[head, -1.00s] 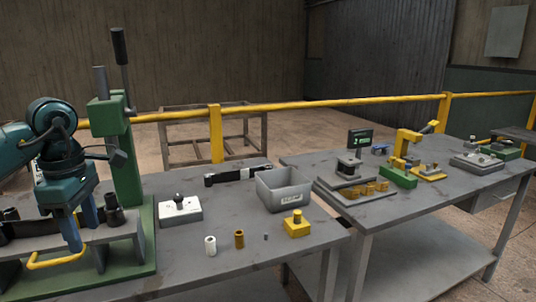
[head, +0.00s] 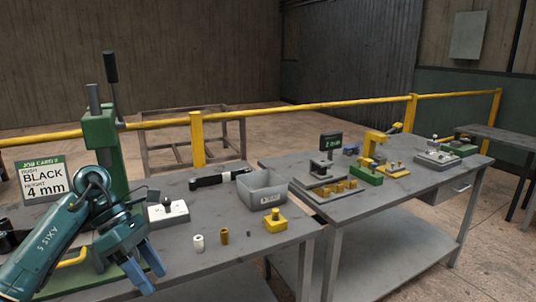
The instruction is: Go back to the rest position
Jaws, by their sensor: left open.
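My left gripper (head: 141,277) is open, its blue fingers pointing down near the front edge of the near table (head: 200,262). Nothing shows between its fingers. The arm hides part of the green press (head: 100,128) and its base. My right gripper is not in the view.
A job card (head: 44,180) reads black, 4 mm. On the near table are a white block with a black knob (head: 168,213), white (head: 198,243) and brown (head: 224,236) bushings, a yellow block (head: 275,220) and a grey bin (head: 262,188). A second table (head: 400,195) stands right.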

